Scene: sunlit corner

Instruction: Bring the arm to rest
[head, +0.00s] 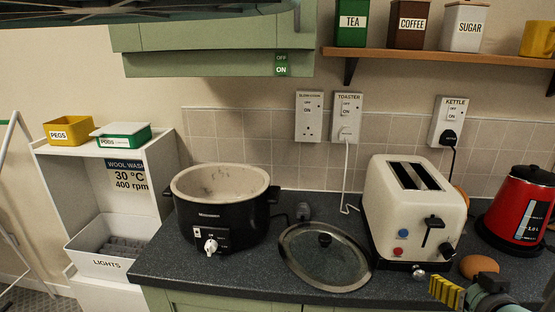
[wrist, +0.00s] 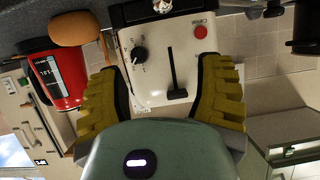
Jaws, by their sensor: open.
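My gripper (head: 462,292) is at the bottom right in the head view, in front of the toaster and the brown rounded item. In the wrist view my gripper (wrist: 160,72) shows two yellow ribbed fingers spread wide apart. It is open, with nothing held between them. The cream toaster (head: 408,215) stands on the worktop. Its lever end also shows upside down beyond the fingers in the wrist view (wrist: 150,60). Most of the arm is out of view.
The brown item (head: 478,266) lies close to my gripper. A red kettle (head: 520,208) stands at right. A glass lid (head: 323,258) and black slow cooker (head: 220,207) are further left on the dark worktop (head: 270,285). A shelf (head: 440,57) with canisters is above.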

